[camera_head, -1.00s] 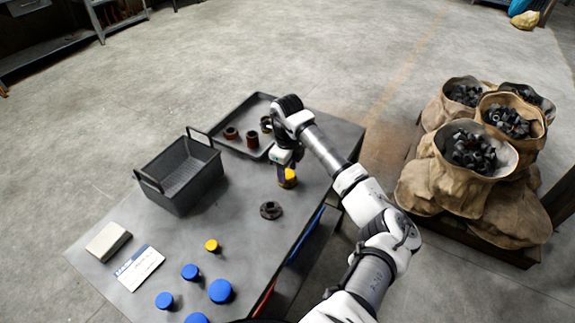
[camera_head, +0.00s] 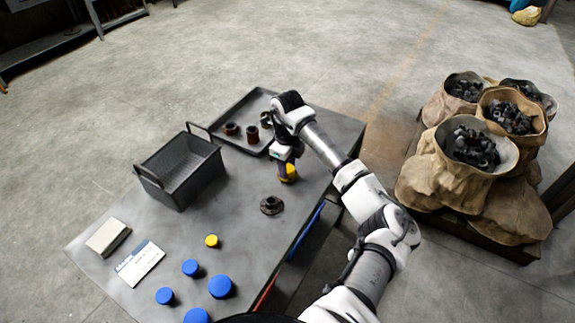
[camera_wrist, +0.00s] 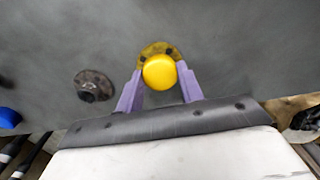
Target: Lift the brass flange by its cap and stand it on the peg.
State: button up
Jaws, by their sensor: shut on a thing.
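The brass flange (camera_wrist: 153,48) lies under a round yellow cap (camera_wrist: 159,72) in the wrist view. My gripper (camera_wrist: 160,75) has its two purple fingers on either side of the cap, shut on it. In the head view the yellow cap (camera_head: 290,171) shows just under my gripper (camera_head: 286,165), near the right part of the table. I cannot tell whether the flange touches the table. A dark round flanged piece with a raised middle (camera_head: 271,205) stands nearby; it also shows at the left of the wrist view (camera_wrist: 95,86). I cannot clearly make out a peg.
A grey tray (camera_head: 224,112) with several brown fittings lies behind my gripper. A dark basket (camera_head: 180,168) stands left. Several blue caps (camera_head: 221,287) and a loose yellow cap (camera_head: 212,240) are at the front. Sacks of black fittings (camera_head: 450,185) stand right of the table.

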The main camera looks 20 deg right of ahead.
notch_tip(320, 180, up, 10)
jog(key=p, duration=0.4)
jog(key=shift+f, duration=0.25)
dwell(0.6)
